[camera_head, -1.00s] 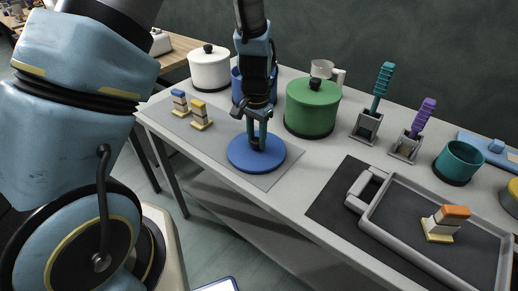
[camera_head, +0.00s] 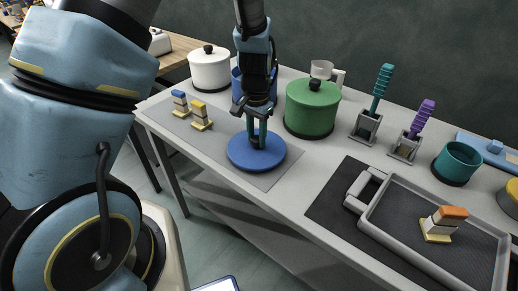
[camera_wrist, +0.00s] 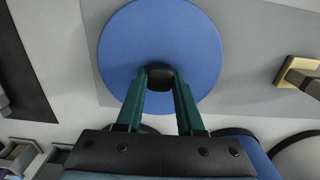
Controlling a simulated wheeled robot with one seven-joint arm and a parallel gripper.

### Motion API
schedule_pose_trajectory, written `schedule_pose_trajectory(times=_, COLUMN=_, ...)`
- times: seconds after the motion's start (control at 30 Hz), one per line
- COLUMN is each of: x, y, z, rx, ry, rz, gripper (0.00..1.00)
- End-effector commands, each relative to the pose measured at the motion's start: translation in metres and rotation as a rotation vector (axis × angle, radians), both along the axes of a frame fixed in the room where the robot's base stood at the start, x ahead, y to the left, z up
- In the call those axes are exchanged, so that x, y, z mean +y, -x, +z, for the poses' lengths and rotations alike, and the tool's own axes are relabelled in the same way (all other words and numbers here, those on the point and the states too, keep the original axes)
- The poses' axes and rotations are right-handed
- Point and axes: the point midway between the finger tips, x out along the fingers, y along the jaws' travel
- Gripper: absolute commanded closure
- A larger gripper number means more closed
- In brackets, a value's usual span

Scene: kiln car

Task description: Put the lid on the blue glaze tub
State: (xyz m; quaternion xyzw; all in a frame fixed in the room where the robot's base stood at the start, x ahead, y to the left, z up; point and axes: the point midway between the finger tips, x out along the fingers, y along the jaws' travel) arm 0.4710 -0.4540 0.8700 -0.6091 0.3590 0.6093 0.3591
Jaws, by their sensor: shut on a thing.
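The blue lid (camera_head: 257,153) is a flat round disc with a dark knob (camera_wrist: 160,76), over the grey mat at the table's front left. My gripper (camera_head: 257,140) is shut on the knob from above, its two green fingers on either side of it in the wrist view. I cannot tell whether the lid touches the mat or hangs just above it. The blue glaze tub (camera_head: 237,86) stands behind my gripper, between the white and green pots, and is mostly hidden by the arm. Its blue edge also shows at the bottom of the wrist view (camera_wrist: 238,139).
A white lidded pot (camera_head: 209,69) and a green lidded pot (camera_head: 312,110) flank the tub closely. Two small stamp-like blocks (camera_head: 201,121) stand left of the lid. Brush holders (camera_head: 366,127), a teal cup (camera_head: 457,163) and a grey tray (camera_head: 400,250) are to the right.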

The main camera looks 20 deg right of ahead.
Motion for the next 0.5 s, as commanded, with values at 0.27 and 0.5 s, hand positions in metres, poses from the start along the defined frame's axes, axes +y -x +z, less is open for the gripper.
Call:
schedule_pose_trajectory(times=0.27, x=0.000, y=0.000, z=0.016, rx=0.000, ry=0.000, rz=0.001, gripper=1.00)
schedule_pose_trajectory(times=0.5, x=0.000, y=0.000, z=0.027, rx=0.000, ry=0.001, rz=0.001, gripper=1.00)
